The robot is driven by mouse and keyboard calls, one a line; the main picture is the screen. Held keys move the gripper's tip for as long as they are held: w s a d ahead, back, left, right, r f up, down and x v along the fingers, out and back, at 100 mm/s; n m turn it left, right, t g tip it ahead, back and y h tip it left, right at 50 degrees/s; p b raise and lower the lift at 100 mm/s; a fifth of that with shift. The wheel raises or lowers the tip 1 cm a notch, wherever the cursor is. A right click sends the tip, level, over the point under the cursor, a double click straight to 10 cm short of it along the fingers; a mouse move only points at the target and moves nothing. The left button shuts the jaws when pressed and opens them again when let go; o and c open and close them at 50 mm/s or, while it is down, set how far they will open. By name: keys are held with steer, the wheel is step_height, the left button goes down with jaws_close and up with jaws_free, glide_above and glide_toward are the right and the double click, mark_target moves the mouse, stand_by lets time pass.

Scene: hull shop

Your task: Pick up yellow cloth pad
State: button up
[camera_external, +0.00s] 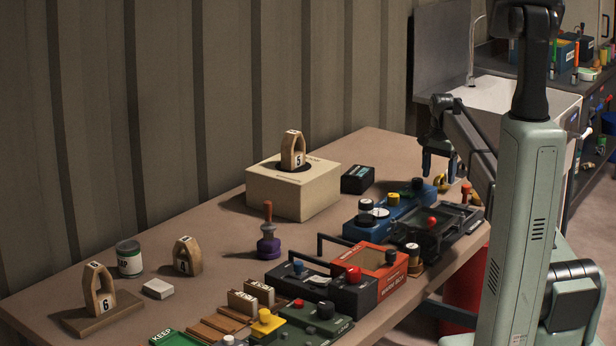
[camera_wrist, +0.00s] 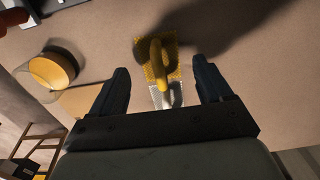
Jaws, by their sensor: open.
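The yellow cloth pad (camera_wrist: 172,72) lies on the table in the wrist view, ahead of and between my fingers. It looks textured, with a rounded yellow grip across its top and a pale metallic part at its near end. In the external view, a small yellow thing (camera_external: 441,182) that appears to be the pad sits at the table's far right, below my gripper. My gripper (camera_external: 440,166) points down above it, also seen in the wrist view (camera_wrist: 162,82). Its two dark fingers are apart with nothing held between them.
A round yellow-topped thing (camera_wrist: 52,70) stands left of the pad in the wrist view. In the external view, a blue box (camera_external: 392,208) and a dark tray (camera_external: 440,230) stand close to my gripper on the near side. A black box (camera_external: 357,179) stands left, with bare table between.

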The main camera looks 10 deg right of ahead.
mark_target(441, 187)
step_height(441, 187, down, 3)
steer(key=shift+r, duration=0.2)
steer(key=c, duration=1.1)
steer(key=shift+c, duration=0.2)
steer(key=shift+r, duration=0.15)
